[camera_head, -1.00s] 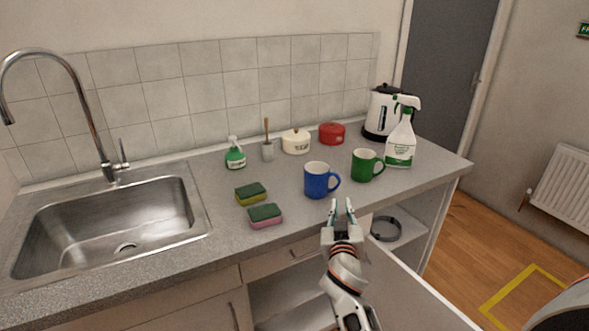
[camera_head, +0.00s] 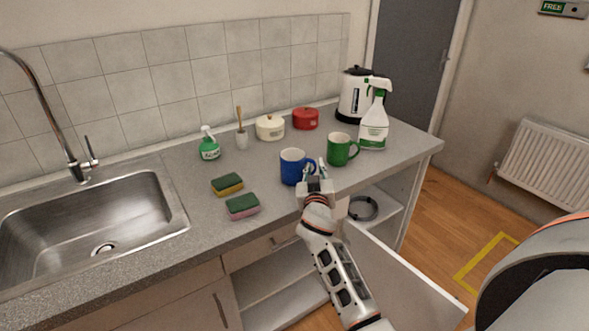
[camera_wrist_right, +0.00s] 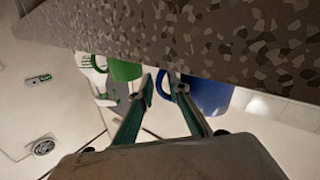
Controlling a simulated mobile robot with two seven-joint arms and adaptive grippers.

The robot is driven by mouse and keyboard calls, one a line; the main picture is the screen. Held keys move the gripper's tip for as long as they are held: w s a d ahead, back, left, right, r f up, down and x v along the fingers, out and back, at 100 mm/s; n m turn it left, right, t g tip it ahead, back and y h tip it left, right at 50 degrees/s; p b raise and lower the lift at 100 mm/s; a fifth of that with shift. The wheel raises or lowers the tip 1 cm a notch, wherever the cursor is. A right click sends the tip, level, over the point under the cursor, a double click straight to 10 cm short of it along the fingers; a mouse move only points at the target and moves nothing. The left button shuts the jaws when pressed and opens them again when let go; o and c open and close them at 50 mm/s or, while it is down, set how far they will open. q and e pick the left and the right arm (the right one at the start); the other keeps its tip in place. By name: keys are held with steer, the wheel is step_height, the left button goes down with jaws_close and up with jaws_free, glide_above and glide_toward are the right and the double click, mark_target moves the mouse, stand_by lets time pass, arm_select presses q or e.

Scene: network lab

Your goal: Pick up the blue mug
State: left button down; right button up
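The blue mug (camera_head: 292,166) stands upright on the grey counter, its handle toward the right. My right gripper (camera_head: 315,167) is at the handle side of the mug, reaching in from the counter's front edge. In the right wrist view, the two fingers (camera_wrist_right: 163,84) are apart, with the blue mug (camera_wrist_right: 208,96) at the right and part of its handle showing in the gap between the fingertips. Whether a finger touches the handle I cannot tell. The left gripper is out of view.
A green mug (camera_head: 340,150) stands close to the right of the gripper. A spray bottle (camera_head: 374,127) and kettle (camera_head: 352,95) are behind it. Two sponges (camera_head: 228,185) lie left of the blue mug. Beneath the counter, a cabinet door (camera_head: 405,275) stands open.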

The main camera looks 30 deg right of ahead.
jaws_close()
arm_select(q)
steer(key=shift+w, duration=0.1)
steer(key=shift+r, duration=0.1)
arm_select(e)
steer(key=shift+r, duration=0.2)
